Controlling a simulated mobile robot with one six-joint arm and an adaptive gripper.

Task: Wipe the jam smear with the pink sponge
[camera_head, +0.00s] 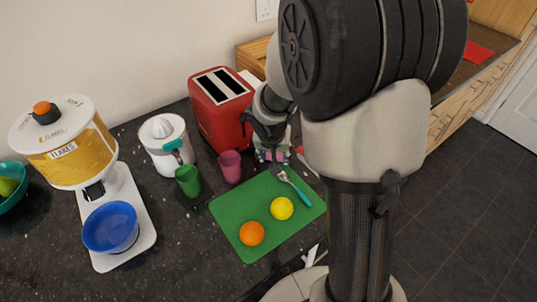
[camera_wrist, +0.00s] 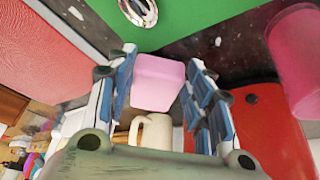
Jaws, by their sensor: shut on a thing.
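The pink sponge (camera_wrist: 158,82) is a pale pink block held between the blue-padded fingers of my gripper (camera_wrist: 162,72). In the head view my gripper (camera_head: 270,148) is low over the counter, just beyond the green mat and in front of the red toaster. Only a small patch of the sponge (camera_head: 274,156) shows there. I cannot tell whether the sponge touches the counter. I cannot make out the jam smear in either view; my arm and gripper hide part of the counter.
The red toaster (camera_head: 221,108) and pink cup (camera_head: 230,166) stand close to my gripper. The green mat (camera_head: 238,220) bears a turquoise-handled fork (camera_head: 296,190), a lemon (camera_head: 282,208) and an orange (camera_head: 252,233). A green cup (camera_head: 188,181), juicer (camera_head: 166,145) and flakes dispenser (camera_head: 70,150) stand left.

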